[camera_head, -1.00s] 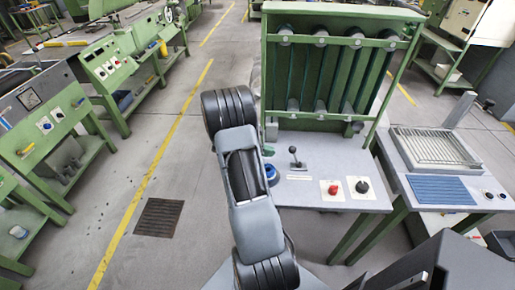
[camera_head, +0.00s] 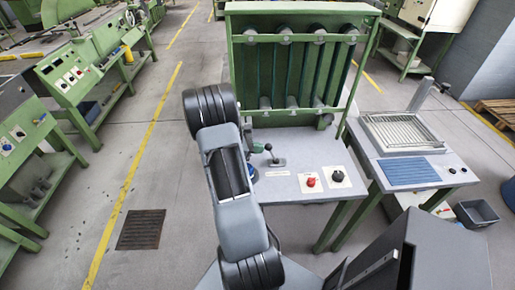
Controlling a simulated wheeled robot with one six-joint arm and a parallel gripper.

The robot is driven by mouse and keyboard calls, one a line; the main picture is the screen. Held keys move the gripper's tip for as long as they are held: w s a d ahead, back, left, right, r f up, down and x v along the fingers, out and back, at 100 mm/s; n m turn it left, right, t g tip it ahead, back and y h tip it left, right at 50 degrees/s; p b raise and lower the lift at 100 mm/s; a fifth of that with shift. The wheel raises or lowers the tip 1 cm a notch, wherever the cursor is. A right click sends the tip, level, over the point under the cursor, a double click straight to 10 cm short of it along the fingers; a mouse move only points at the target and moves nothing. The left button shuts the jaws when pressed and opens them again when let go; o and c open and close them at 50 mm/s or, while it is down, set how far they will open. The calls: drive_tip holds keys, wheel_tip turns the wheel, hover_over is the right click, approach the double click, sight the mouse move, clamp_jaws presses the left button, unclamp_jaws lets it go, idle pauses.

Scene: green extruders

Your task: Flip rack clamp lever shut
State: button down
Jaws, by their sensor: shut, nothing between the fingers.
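A small lever with a black knob (camera_head: 269,148) stands on the grey bench top (camera_head: 285,188), in front of the green rack (camera_head: 300,75). It leans a little to the left from its base. I cannot tell from this view whether it is the rack clamp lever, or whether that clamp is open or shut. My arm crosses the left side of the bench, left of the lever. My gripper does not show; the arm may hide it. A blue round part and a small green part beside the lever are partly covered by my arm.
A red button (camera_head: 311,181) and a black knob (camera_head: 338,176) sit on the bench front. The rack holds several dark vertical bars. A second table with a wire tray (camera_head: 403,133) stands to the right. A grey bin (camera_head: 476,214) is on the floor.

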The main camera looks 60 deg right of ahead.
drive_tip(key=shift+s+d+r+p, duration=0.2)
drive_tip(key=shift+s+r+p, duration=0.05)
drive_tip(key=shift+p, duration=0.05)
drive_tip(key=shift+s+r+t+y, duration=0.1)
drive_tip(key=shift+r+t+y, duration=0.05)
drive_tip(key=shift+t+y, duration=0.2)
drive_tip(key=shift+s+d+r+t+y+p, duration=0.35)
drive_tip(key=shift+s+r+p, duration=0.1)
drive_tip(key=shift+p, duration=0.4)
drive_tip(key=s+d+t+y+p, duration=0.1)
drive_tip(key=p, duration=0.1)
drive_tip(key=s+d+r+t+y+p, duration=0.1)
drive_tip(key=shift+s+r+m+t+p, duration=0.2)
drive_tip(key=shift+s+m+t+p, duration=0.1)
drive_tip(key=shift+s+m+p, duration=0.1)
drive_tip(key=shift+s+d+f+t+y+p, duration=0.15)
drive_tip(key=shift+s+d+t+y+p, duration=0.25)
drive_tip(key=shift+s+d+t+p, duration=0.25)
drive_tip(key=shift+s+d+f+t+y+p, duration=0.1)
drive_tip(key=shift+s+d+t+y+p, duration=0.35)
drive_tip(key=shift+s, duration=0.45)
drive_tip(key=shift+r, duration=0.1)
